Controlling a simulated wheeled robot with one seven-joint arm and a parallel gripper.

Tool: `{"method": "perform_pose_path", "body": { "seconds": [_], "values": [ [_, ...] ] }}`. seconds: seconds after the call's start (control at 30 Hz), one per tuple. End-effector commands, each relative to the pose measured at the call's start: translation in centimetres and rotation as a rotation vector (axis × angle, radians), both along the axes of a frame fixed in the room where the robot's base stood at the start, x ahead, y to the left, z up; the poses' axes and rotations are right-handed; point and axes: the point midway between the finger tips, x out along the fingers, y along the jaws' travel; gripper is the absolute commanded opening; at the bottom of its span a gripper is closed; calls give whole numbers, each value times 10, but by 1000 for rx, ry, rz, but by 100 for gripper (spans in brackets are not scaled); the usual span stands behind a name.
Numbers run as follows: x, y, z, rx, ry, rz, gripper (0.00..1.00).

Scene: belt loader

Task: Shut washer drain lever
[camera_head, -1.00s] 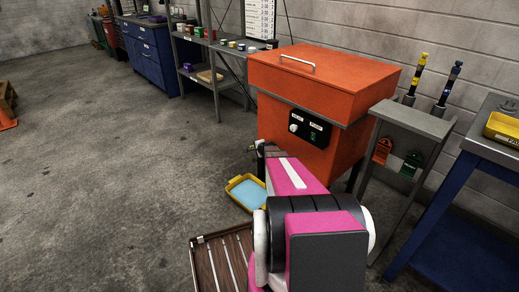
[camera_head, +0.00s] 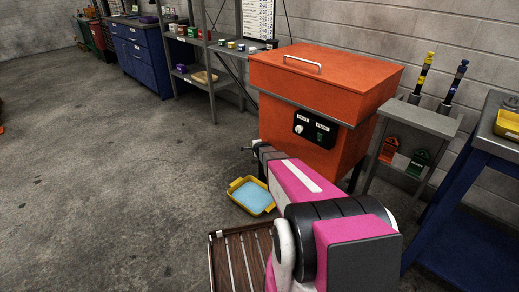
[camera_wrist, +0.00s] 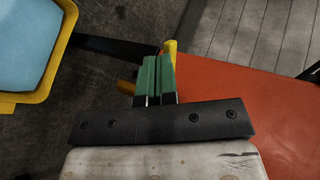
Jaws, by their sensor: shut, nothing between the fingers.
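The orange washer (camera_head: 330,80) stands against the wall with its lid down and a black control panel on its front. My gripper (camera_wrist: 157,62) has green fingers, shut together with nothing between them, low at the washer's left side; in the head view its end (camera_head: 257,147) is small and dark. A yellow piece (camera_wrist: 170,47), perhaps the drain lever, shows just past the fingertips, with another yellow bit left of the fingers. The fingers hide the part between, so I cannot tell contact or the lever's position. The orange washer surface (camera_wrist: 245,105) fills the wrist view's right.
A yellow tray (camera_head: 232,188) of blue liquid lies on the floor left of the washer. A slatted wooden platform (camera_head: 214,262) is in front of it. A grey stand (camera_head: 425,118) and blue bench (camera_head: 437,200) are on the right. Floor on the left is clear.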

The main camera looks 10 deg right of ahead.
Motion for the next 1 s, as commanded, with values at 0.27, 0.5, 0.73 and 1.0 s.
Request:
{"method": "perform_pose_path", "body": {
  "seconds": [0.27, 0.5, 0.73, 1.0],
  "values": [
    [20, 3, 0, 0, 0, 1, 0],
    [35, 2, -1, 0, 0, 1, 0],
    [35, 1, 0, 0, 0, 1, 0],
    [31, -3, 0, 1, 1, 0, 0]
  ]
}}
